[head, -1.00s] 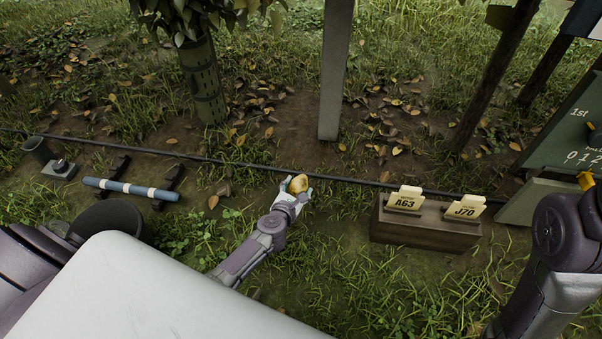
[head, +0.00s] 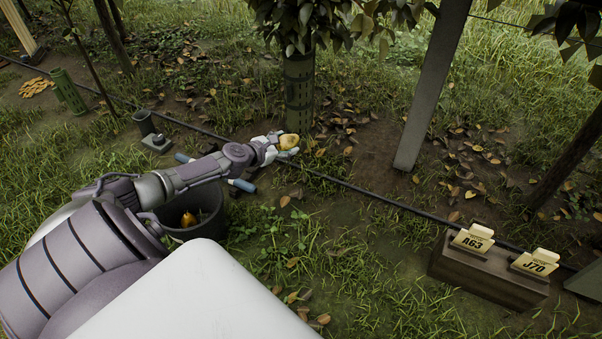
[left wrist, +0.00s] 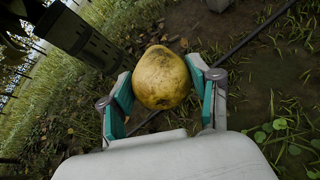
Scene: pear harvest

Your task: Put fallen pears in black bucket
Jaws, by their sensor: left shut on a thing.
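My left gripper (head: 284,147) is shut on a yellow pear with brown marks (head: 288,142). In the left wrist view the pear (left wrist: 161,78) sits between the two teal-padded fingers, above the ground. The black bucket (head: 212,228) stands at the lower left, partly hidden under my left arm. An orange-yellow pear (head: 188,219) shows inside it. The held pear is beyond the bucket and to its right. My right gripper is out of view.
A tree with a green trunk guard (head: 299,92) stands behind the gripper. A grey post (head: 432,85) and a block with tags A63 and J70 (head: 488,270) are to the right. A black hose (head: 375,200) crosses the ground. A blue-and-white tube (head: 241,185) lies behind my arm.

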